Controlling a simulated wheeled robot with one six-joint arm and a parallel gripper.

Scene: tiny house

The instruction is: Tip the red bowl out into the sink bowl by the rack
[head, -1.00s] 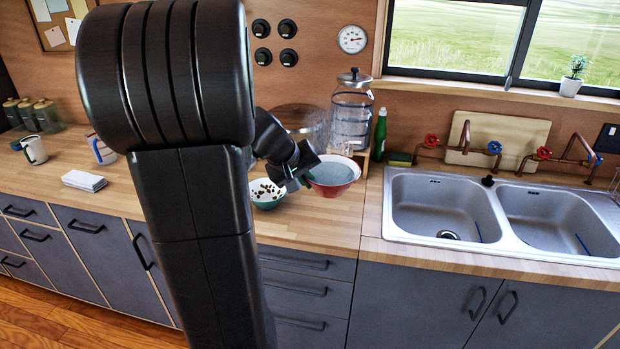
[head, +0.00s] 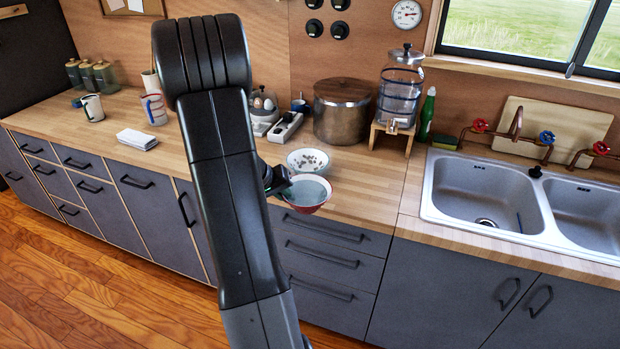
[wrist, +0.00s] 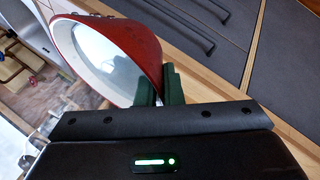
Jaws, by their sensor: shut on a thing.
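The red bowl (head: 309,196), pale inside with greyish liquid-like contents, is held by its rim in my gripper (head: 279,186), above the front edge of the counter. In the wrist view the bowl (wrist: 150,52) sits between the green fingers (wrist: 161,90), shut on its side. In the head view it looks close to upright. The sink (head: 432,208) is at the right, with two basins. Its left basin (head: 480,190) has a drain and is well to the right of the bowl. My arm hides part of the gripper.
A speckled white bowl (head: 308,160) stands on the counter just behind the red bowl. A big pot (head: 341,110), a glass dispenser on a wooden stand (head: 391,138) and a green bottle (head: 427,115) stand further back. Copper taps (head: 516,124) rise behind the sink. Counter between bowl and sink is clear.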

